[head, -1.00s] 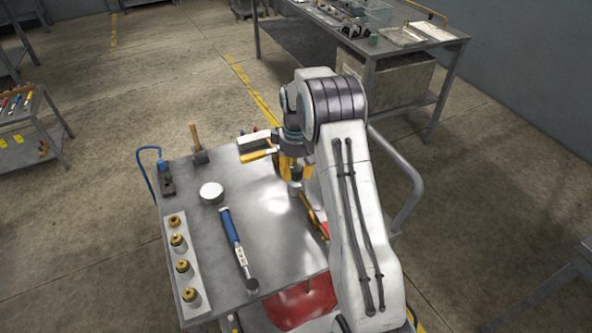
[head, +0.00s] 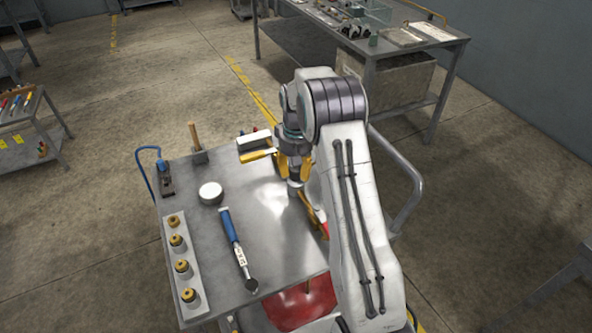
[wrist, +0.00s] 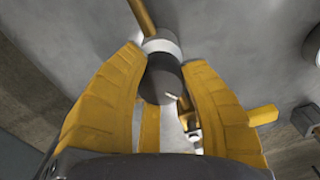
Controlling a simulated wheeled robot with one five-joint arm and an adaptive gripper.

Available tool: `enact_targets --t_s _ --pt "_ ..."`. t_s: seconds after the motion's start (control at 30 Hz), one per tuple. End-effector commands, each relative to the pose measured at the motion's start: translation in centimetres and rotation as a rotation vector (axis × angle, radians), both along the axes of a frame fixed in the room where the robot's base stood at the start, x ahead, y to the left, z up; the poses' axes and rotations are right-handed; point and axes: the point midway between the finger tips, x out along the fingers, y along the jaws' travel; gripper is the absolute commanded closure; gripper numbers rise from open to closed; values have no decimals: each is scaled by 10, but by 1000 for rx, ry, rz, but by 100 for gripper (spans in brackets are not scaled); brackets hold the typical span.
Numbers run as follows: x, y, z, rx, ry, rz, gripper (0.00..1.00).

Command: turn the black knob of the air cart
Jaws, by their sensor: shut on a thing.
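The black knob (wrist: 160,80) shows in the wrist view between my two yellow fingers, with a small pale mark on its lower right side. A pale collar (wrist: 162,44) and a brass pipe (wrist: 142,14) lie just beyond it. My gripper (wrist: 163,64) is shut on the knob, one finger on each side. In the head view my gripper (head: 294,172) is low over the far right part of the air cart's grey top (head: 265,225). There the knob is hidden behind my gripper and arm.
On the cart top are a blue-handled wrench (head: 231,238), a white round tin (head: 210,193), a hammer (head: 198,145), a plane (head: 165,179) and a strip of several brass fittings (head: 182,265). A grey push handle (head: 412,185) stands right of my arm. A workbench (head: 372,45) is behind.

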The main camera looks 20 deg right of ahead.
Motion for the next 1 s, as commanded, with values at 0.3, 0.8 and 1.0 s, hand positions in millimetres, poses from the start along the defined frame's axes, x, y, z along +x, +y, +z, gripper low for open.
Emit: enact_targets --t_s 0.3,0.8,1.0 --pt "0 0 -1 0 2 3 44" --pt "1 0 6 0 -2 3 33" --pt "1 0 34 -1 -5 3 33"
